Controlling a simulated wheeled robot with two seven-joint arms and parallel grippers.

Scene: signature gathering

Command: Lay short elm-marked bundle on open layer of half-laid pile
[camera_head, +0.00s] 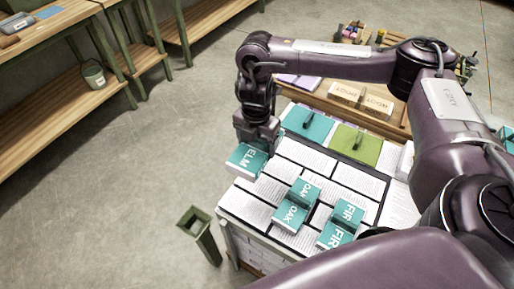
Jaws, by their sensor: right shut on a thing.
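My right gripper (257,143) reaches down from above, shut on a teal-topped bundle marked ELM (244,160). The bundle is at the left corner of the pile; I cannot tell whether it touches the pile or hangs just above it. The half-laid pile (253,211) has a top layer of white printed sheets split by dark lines. My right arm hides part of the pile's right side. My left gripper is not in view.
A teal panel (304,121) and a green panel (354,148) lie at the pile's back edge. A wooden bench with tan boxes (345,93) stands behind. A green post (202,232) rises from the floor left of the pile. Shelves with a bucket (93,73) stand far left.

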